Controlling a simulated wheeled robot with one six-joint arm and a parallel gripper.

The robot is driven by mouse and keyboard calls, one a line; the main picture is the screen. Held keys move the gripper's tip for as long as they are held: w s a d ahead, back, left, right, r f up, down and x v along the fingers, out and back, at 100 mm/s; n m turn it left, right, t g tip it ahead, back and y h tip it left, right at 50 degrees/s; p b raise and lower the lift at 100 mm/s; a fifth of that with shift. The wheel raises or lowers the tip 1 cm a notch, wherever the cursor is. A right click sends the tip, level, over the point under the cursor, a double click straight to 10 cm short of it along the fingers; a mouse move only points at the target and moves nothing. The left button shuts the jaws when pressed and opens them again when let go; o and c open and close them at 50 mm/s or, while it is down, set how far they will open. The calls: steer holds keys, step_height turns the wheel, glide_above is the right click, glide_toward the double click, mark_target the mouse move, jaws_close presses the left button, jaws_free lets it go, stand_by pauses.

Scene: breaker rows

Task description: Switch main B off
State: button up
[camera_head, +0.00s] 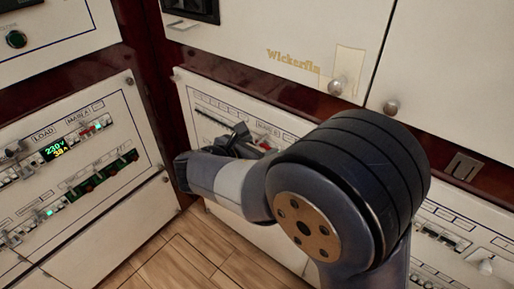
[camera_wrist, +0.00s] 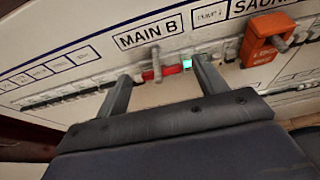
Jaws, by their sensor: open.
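The main B switch (camera_wrist: 157,66) sits under the "MAIN B" label (camera_wrist: 148,33) in the wrist view. It has a grey upright lever with red on both sides. A small green light (camera_wrist: 188,65) glows just right of it. My gripper (camera_wrist: 162,70) is open, with one finger left of the lever and one right of it, near the green light. I cannot tell whether either finger touches the panel. In the head view my gripper (camera_head: 241,139) is in front of the main B panel (camera_head: 208,112), and my arm hides part of the row.
An orange cover (camera_wrist: 267,40) stands out from the row right of the right finger, near the "SAUNA" label. A row of breakers (camera_wrist: 70,95) runs left. In the head view, another panel with main A (camera_head: 90,128) stands at left, and cabinet doors with knobs (camera_head: 337,87) hang above.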

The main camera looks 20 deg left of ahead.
steer(key=shift+w, duration=0.1)
steer(key=c, duration=1)
steer(key=shift+f, duration=0.1)
step_height(320, 180, down, 6)
steer(key=t+h+b, duration=0.1)
steer(key=t+b, duration=0.3)
steer(key=t+h+b, duration=0.2)
steer(key=t+b, duration=0.1)
steer(key=b, duration=0.1)
steer(key=t+h+b, duration=0.2)
steer(key=t+b, duration=0.2)
steer(key=shift+f+t+b, duration=0.2)
steer(key=shift+t+b, duration=0.1)
steer(key=shift+b, duration=0.05)
steer(key=shift+r, duration=0.1)
steer(key=o, duration=1)
